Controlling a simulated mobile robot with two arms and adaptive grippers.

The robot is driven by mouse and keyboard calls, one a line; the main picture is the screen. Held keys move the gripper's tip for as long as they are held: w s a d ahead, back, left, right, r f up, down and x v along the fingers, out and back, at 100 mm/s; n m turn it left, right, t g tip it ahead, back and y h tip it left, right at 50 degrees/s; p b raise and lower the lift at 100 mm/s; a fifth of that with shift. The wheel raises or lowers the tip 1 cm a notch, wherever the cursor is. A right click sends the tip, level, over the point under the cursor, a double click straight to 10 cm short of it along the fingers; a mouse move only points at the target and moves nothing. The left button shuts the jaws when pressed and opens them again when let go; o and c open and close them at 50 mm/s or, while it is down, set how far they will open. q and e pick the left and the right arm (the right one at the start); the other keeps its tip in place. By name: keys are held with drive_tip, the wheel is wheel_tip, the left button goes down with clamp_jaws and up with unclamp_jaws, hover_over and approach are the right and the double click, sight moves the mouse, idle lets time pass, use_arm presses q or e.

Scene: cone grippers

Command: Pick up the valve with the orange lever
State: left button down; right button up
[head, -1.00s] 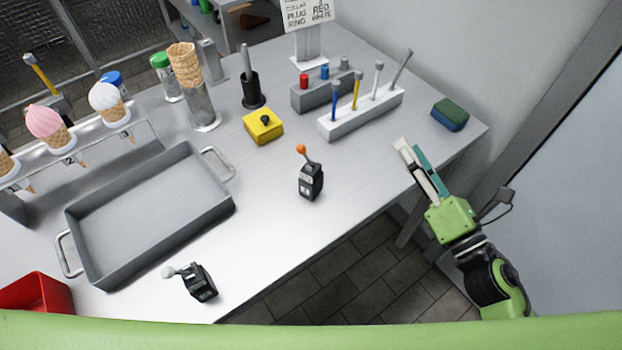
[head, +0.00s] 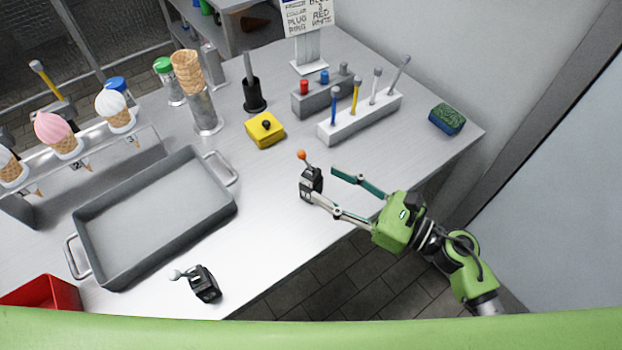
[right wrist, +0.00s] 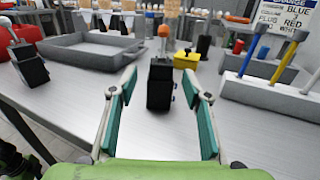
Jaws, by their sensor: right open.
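The valve with the orange lever (head: 311,183) is a small black block standing upright on the metal table, its orange-tipped lever pointing up. My right gripper (head: 324,183) is open beside it, its fingers reaching towards the valve from the right. In the right wrist view the valve (right wrist: 160,85) stands centred ahead, between and just beyond the fingertips of the gripper (right wrist: 165,88). The fingers do not appear to grip it. A second black valve with a grey-white lever (head: 204,284) stands near the table's front edge. My left gripper is not in view.
A grey tray (head: 84,222) lies left of the valve. A yellow block with a black knob (head: 265,130) and a white rack of tools (head: 330,131) stand behind it. A red bin (head: 62,291) is at front left. Bare table lies between tray and valve.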

sight(318, 176)
drive_tip(key=shift+w+a+r+p, duration=0.2)
drive_tip(key=shift+w+a+p, duration=0.15)
drive_tip(key=shift+a, duration=0.1)
drive_tip(key=p+x, duration=0.1)
drive_tip(key=x, duration=0.2)
drive_tip(key=shift+w+a+r, duration=0.15)
drive_tip(key=shift+w+a, duration=0.1)
drive_tip(key=shift+w, duration=0.05)
drive_tip(key=shift+w+a+p, duration=0.2)
drive_tip(key=shift+a+p, duration=0.1)
drive_tip(key=shift+a, duration=0.1)
clamp_jaws()
